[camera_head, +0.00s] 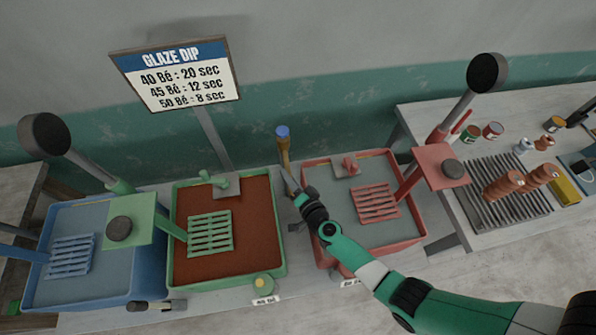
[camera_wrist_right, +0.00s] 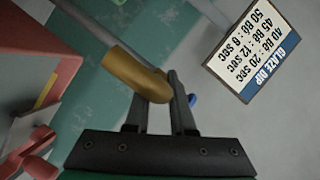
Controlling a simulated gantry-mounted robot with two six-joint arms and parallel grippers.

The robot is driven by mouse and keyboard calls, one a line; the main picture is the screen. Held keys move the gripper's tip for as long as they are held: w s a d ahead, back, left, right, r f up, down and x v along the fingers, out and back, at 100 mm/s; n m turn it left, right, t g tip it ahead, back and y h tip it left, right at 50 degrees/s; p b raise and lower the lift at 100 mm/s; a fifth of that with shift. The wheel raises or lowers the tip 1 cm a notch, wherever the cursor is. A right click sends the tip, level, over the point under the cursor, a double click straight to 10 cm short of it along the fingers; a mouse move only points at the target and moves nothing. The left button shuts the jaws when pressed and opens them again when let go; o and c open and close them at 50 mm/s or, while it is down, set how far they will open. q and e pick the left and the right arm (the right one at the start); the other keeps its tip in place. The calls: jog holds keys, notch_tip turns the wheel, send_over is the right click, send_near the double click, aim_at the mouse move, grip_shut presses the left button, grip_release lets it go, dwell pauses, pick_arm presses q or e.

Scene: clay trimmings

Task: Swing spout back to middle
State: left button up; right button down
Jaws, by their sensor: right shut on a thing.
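A brass-coloured tap post (camera_head: 284,155) with a blue knob (camera_head: 282,131) stands behind the gap between the green-rimmed tray and the red tray. My right gripper (camera_head: 294,192) is just in front of it, over the gap at the red tray's left edge. In the right wrist view, the spout's brass end (camera_wrist_right: 135,75) lies between the fingers of my right gripper (camera_wrist_right: 157,100), which is shut on it. A grey pipe runs from it to the upper left. The blue knob (camera_wrist_right: 192,99) shows partly behind the right finger. My left gripper is not in view.
The green-rimmed tray (camera_head: 276,235) holds brown liquid. The red tray (camera_head: 312,225) is under my right arm, and a blue tray (camera_head: 150,272) is at left. Tall lever arms with round black ends rise at both sides. A glaze sign (camera_head: 178,75) stands behind.

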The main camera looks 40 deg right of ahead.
jog(key=shift+d, duration=0.1)
dwell(0.3)
jog(key=c, duration=0.8)
grip_release()
jog(key=shift+o, duration=0.2)
jog(key=shift+s, duration=0.1)
jog(key=shift+s+r+p, duration=0.2)
jog(key=shift+s+p, duration=0.1)
jog(key=p+v, duration=0.3)
jog(key=v, duration=0.8)
